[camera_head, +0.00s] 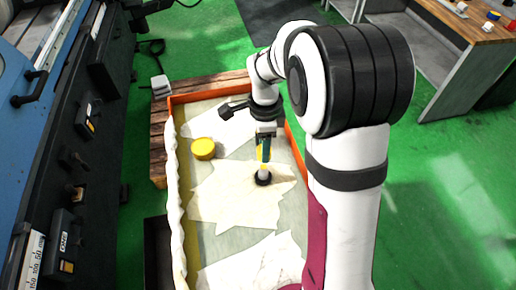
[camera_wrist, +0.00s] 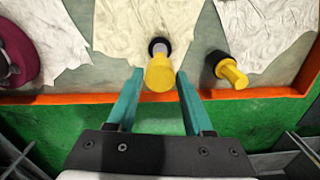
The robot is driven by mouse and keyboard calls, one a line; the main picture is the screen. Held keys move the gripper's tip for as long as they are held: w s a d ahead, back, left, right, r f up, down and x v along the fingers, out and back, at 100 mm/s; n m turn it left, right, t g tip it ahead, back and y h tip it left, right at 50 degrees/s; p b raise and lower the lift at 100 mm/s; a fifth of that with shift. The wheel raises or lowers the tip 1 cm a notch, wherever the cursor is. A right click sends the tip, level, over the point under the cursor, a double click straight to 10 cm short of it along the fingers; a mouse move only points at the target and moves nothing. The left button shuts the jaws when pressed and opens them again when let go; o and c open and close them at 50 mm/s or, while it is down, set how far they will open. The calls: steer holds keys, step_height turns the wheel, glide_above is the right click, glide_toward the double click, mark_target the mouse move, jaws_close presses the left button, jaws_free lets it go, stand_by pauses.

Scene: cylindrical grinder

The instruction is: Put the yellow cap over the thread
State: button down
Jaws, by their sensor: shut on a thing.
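My gripper (camera_wrist: 160,77) has teal fingers, shut on a yellow cap (camera_wrist: 160,72). In the head view my gripper (camera_head: 264,148) points down over the tray, and the cap shows as a small patch of yellow (camera_head: 260,154) at the fingers. A pale grey thread (camera_wrist: 159,48) on a black base (camera_wrist: 157,43) stands just beyond the cap in the wrist view. In the head view the black base (camera_head: 263,179) stands on the tray floor below the gripper. The cap is in line with the thread. I cannot tell whether they touch or how far the cap covers it.
A black part with a yellow end (camera_wrist: 233,73) stands to the right in the wrist view. A wide yellow cylinder (camera_head: 203,149) lies left of my gripper. The tray has an orange rim (camera_head: 213,85) and crumpled pale sheets (camera_head: 235,192). A maroon object (camera_wrist: 16,52) is at the left.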

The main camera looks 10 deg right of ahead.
mark_target(263, 167)
steer(key=shift+f, duration=0.1)
steer(key=shift+f, duration=3.35)
steer(key=shift+c, duration=1.1)
jaws_free()
steer(key=shift+r, duration=0.1)
step_height(263, 167, up, 16)
steer(key=shift+s, duration=0.1)
